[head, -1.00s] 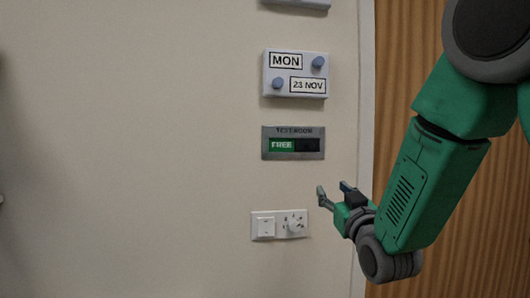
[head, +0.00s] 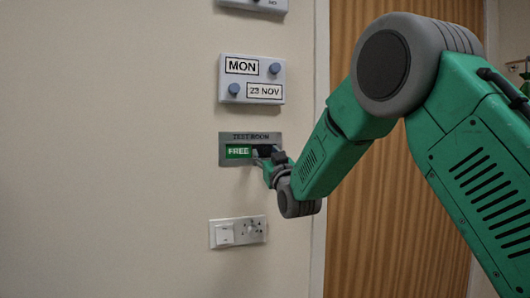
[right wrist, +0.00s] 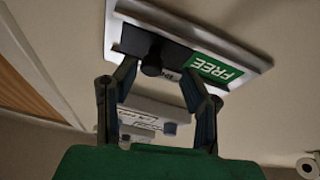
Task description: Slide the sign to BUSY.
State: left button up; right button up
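In the right wrist view the sign (right wrist: 262,64) appears upside down, with a dark round knob (right wrist: 152,64) on the slider. My right gripper (head: 264,157) is at the right part of the sign. In the right wrist view my right gripper (right wrist: 160,72) is open, its fingertips on either side of the knob with gaps visible. Contact cannot be told. My left gripper is not in view.
A calendar panel (head: 225,82) with two blue knobs, MON and 23 NOV is above the sign. A switch and dial plate (head: 215,239) is below it. A wooden door (head: 350,230) stands to the right. The wall left is clear.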

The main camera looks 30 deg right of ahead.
jog(key=shift+w+d, duration=0.35)
jog(key=shift+d+f, duration=0.1)
jog(key=shift+d, duration=0.5)
jog(key=shift+c, duration=1.1)
grip_shut()
jog(key=a, duration=0.2)
jog(key=w+a, duration=0.1)
jog(key=a, duration=0.2)
jog(key=w+a+b, duration=0.1)
jog(key=a, duration=0.2)
jog(key=shift+a, duration=0.2)
jog(key=shift+o, duration=0.3)
grip_release()
jog(key=shift+d, duration=0.15)
jog(key=shift+o, duration=0.8)
jog(key=shift+s+r, duration=0.2)
jog(key=shift+s, duration=0.1)
jog(key=shift+a+f, duration=0.2)
send_near(238, 148)
jog(key=v, duration=0.6)
jog(key=shift+s, duration=0.15)
